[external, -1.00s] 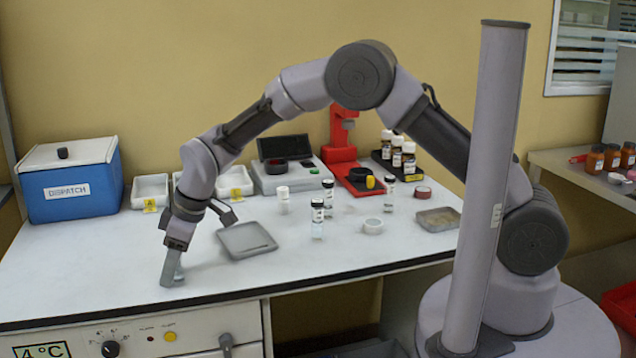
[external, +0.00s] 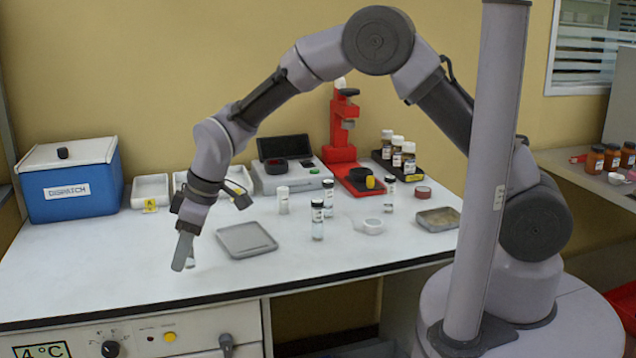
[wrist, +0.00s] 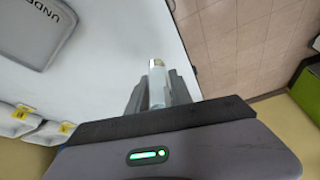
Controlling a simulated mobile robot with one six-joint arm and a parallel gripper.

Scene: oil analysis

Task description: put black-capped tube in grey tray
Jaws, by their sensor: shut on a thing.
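My gripper (external: 186,252) is shut on a clear tube (wrist: 157,85) and holds it above the left front of the bench. In the wrist view the tube lies between the fingers with its pale end pointing away; the colour of its cap cannot be told. The grey tray (external: 246,252) lies flat on the bench, right of my gripper in the external view, and looks empty. Its lettered floor also shows in the wrist view at the upper left (wrist: 30,30). Black-capped tubes stand upright right of the tray, one nearer (external: 317,228) and one just behind it (external: 328,203).
White bins (external: 150,190) and a blue dispatch box (external: 70,185) line the back left. The bench's front edge is close to my gripper.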

